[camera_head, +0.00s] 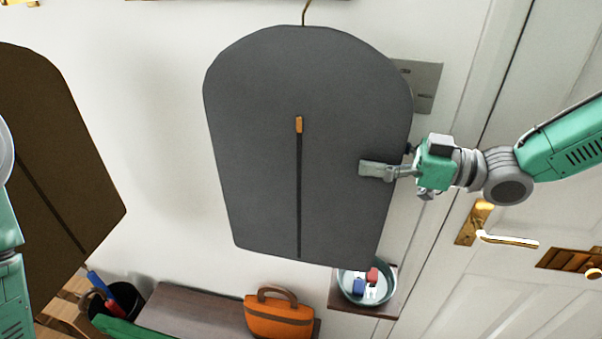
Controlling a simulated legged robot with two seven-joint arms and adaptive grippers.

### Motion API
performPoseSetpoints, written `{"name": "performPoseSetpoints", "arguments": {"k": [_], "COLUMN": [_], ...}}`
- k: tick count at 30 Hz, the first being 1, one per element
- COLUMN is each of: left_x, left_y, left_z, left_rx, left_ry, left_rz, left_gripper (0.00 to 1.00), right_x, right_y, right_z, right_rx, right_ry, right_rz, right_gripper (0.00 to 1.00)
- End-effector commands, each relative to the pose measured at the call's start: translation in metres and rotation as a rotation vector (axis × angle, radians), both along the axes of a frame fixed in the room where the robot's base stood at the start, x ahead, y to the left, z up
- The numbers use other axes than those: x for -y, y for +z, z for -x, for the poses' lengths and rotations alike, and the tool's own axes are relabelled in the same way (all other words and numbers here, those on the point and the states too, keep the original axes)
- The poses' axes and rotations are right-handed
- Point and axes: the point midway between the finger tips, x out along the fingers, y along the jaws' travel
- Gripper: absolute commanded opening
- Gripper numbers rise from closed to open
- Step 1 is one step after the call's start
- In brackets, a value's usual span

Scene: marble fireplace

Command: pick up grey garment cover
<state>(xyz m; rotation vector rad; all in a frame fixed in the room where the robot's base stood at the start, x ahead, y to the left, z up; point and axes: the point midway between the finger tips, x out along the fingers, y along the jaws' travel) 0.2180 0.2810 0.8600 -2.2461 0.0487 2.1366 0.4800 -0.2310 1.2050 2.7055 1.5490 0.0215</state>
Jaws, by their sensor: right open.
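The grey garment cover (256,140) hangs from a hook in the middle of the view, with a dark zip line and an orange pull down its front. My right gripper (372,169) is at the cover's right edge, with one finger in front of the grey face. The other finger is mostly hidden, so I cannot tell whether it lies behind the cover. The jaws are open. My left arm shows at the left edge of the view, but its gripper is out of view.
A brown garment cover (52,150) hangs at the left. Below are a wooden bench (190,312), an orange bag (278,318), a dark bin (118,300) and a bowl (367,290) on a small shelf. A white door with a brass handle (505,240) stands right. A grey wall plate (425,85) is partly behind the cover.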

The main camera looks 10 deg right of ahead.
Motion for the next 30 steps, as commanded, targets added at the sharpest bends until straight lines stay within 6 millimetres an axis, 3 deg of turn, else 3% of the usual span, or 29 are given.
{"name": "performPoseSetpoints", "arguments": {"k": [9,10,15,30], "left_x": [0.0002,0.0002,0.0001,0.0001], "left_y": [0.0004,0.0004,0.0004,-0.0003], "left_z": [0.0001,0.0001,0.0001,0.0002], "left_rx": [0.000,0.000,0.000,0.000], "left_ry": [0.000,0.000,0.000,0.000], "left_rz": [0.000,0.000,0.000,0.000], "left_gripper": [0.40,0.40,0.40,0.40], "right_x": [-0.0093,-0.0095,-0.0094,-0.0077], "right_y": [0.0003,0.0004,0.0004,0.0078], "right_z": [-0.0031,-0.0031,-0.0035,-0.0032], "right_rx": [0.000,0.000,0.000,0.007], "right_ry": [0.000,0.000,0.001,0.001], "right_rz": [0.002,0.002,0.002,-0.003], "right_gripper": [0.62,0.55,0.00,0.00]}}
